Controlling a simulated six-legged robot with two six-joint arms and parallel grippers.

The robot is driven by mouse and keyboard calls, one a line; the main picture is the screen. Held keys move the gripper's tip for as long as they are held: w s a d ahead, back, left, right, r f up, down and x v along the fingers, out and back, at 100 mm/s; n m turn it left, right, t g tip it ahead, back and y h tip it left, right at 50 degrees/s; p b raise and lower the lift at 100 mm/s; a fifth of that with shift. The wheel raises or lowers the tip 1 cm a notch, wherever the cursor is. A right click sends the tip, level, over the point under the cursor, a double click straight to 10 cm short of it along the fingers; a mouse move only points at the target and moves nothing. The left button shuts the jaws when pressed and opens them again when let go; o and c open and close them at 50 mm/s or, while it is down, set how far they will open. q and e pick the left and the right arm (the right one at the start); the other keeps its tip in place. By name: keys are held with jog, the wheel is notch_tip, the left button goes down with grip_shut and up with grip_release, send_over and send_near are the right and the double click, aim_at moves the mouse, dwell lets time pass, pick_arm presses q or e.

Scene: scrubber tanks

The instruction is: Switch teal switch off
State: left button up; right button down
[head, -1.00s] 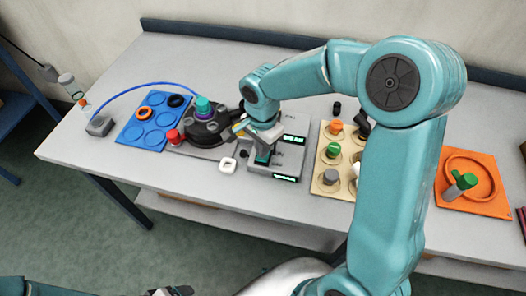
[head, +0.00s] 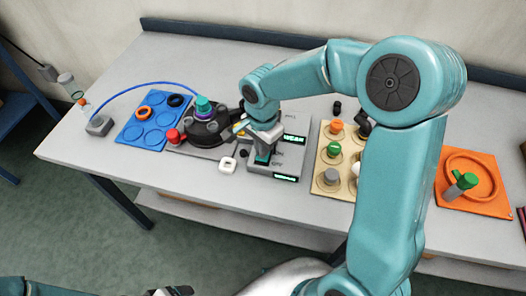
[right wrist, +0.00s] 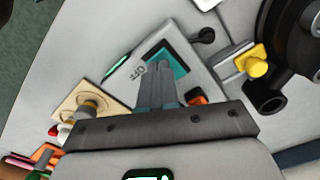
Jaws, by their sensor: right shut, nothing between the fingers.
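The teal switch (right wrist: 172,62) is a rectangular rocker on a grey panel, with the word OFF beside one end in the right wrist view.
The grey panel (head: 291,158) carries two lit displays. An orange part (right wrist: 197,99) lies close beside my right fingers. A black round device (head: 205,132) and a blue tray (head: 140,134) stand left, a beige board (head: 330,183) and an orange tray (head: 484,206) right.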

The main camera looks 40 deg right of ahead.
jog(key=shift+f+b, duration=0.75)
jog(key=shift+f, duration=0.15)
jog(key=shift+r, duration=0.1)
jog(key=shift+r+p, duration=2.3)
jog(key=shift+r, duration=1.2)
jog(key=shift+f, duration=0.1)
jog(key=shift+s, duration=0.1)
